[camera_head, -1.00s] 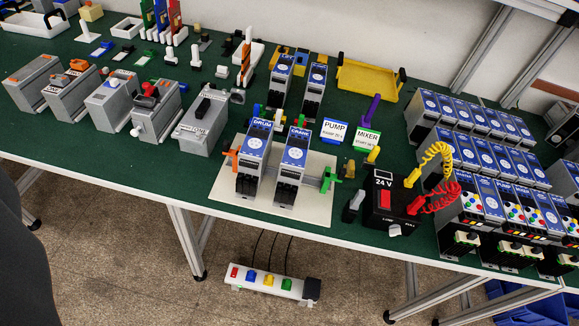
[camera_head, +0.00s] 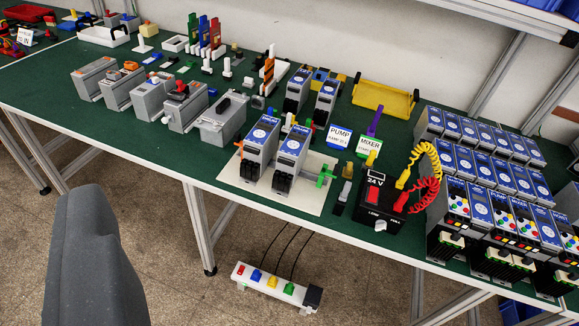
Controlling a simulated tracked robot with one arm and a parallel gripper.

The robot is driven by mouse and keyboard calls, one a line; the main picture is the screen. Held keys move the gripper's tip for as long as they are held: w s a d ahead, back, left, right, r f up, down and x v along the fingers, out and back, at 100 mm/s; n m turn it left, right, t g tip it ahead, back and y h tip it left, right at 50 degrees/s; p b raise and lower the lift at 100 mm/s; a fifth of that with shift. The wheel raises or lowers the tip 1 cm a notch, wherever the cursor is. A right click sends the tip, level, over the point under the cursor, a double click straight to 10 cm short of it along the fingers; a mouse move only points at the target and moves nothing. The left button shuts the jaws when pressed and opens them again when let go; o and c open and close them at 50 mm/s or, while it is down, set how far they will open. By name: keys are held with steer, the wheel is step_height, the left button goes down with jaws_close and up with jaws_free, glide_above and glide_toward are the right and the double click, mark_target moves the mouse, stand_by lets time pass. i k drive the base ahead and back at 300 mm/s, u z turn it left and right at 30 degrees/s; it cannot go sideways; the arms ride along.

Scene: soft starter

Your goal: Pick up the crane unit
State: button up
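The crane unit (camera_head: 289,158) is the right one of two upright blue-and-grey units on a white board (camera_head: 307,196) at the front middle of the green table. Its label is small and hard to read now, but it read CRANE in the earlier view. The similar drum unit (camera_head: 260,146) stands close to its left on the same board. An orange clip sits at the left end and a green clip (camera_head: 325,178) at the right end.
A black 24 V box (camera_head: 376,208) with coiled leads stands to the right, then rows of blue units (camera_head: 480,215). Grey boxes (camera_head: 221,118) stand to the left. A power strip (camera_head: 277,287) is below the table.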

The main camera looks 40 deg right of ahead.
mark_target(291, 156)
steer(key=z, duration=0.1)
steer(key=i, duration=0.95)
steer(key=u, duration=0.05)
